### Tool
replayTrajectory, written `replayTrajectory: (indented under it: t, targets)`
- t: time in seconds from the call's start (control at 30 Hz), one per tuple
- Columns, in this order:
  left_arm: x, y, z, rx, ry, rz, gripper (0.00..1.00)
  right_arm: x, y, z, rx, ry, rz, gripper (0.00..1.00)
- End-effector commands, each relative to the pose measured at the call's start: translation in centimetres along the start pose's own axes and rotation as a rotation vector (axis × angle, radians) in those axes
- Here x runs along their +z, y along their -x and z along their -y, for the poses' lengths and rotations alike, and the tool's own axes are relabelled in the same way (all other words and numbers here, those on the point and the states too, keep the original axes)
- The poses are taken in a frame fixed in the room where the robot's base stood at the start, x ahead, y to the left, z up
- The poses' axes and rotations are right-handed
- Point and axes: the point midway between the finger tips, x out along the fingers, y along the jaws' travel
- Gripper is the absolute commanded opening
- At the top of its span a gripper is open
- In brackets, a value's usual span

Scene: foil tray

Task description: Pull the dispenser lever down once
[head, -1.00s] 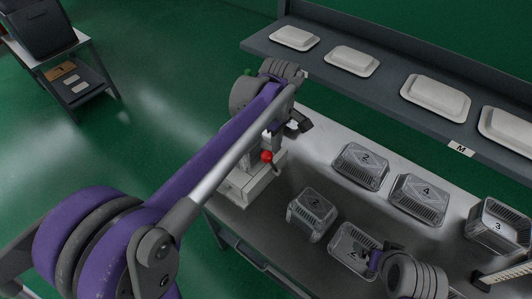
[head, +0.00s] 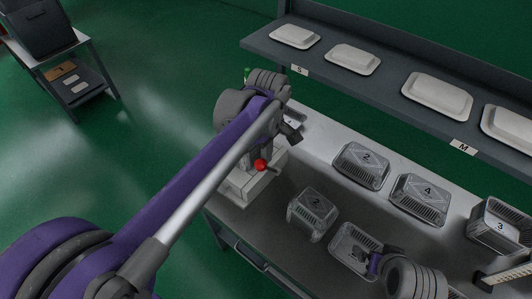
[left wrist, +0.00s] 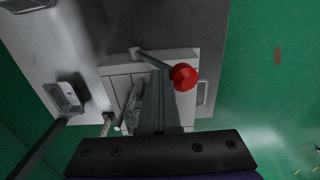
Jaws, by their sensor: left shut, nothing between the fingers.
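The dispenser (head: 240,187) is a pale box-shaped unit at the left end of the steel table. Its lever ends in a red knob (head: 261,165), which shows just below my left wrist in the head view. In the left wrist view the red knob (left wrist: 183,76) sits just right of my left gripper (left wrist: 154,75), whose fingers are together and empty. The fingers overlap the lever rod in this view; I cannot tell whether they touch it. In the head view the left fingers are mostly hidden by the wrist. My right gripper (head: 368,261) is over a foil tray (head: 345,240); its fingers are unclear.
Several numbered foil trays, such as one marked 4 (head: 420,200), stand on the table to the right. A shelf (head: 390,95) with white lids runs behind. A foil tray marked 2 (head: 312,212) stands right of the dispenser.

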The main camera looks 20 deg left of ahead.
Motion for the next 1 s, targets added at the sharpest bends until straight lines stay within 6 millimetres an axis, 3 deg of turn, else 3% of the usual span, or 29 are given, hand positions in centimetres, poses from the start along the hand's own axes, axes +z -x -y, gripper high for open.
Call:
replayTrajectory:
  t: [0.2,0.57,1.0]
  targets:
    - [0.0,-0.7,1.3,-0.001,0.0,0.001,0.0,0.5,-0.4,0.0,0.0,0.0,0.004,1.0]
    - [0.0,-0.8,1.4,-0.001,0.0,0.001,0.0,0.5,-0.4,0.0,0.0,0.0,0.005,1.0]
    - [0.0,-2.9,3.8,-0.002,0.001,0.0,0.0,1.7,-1.6,0.0,0.0,0.0,0.015,1.0]
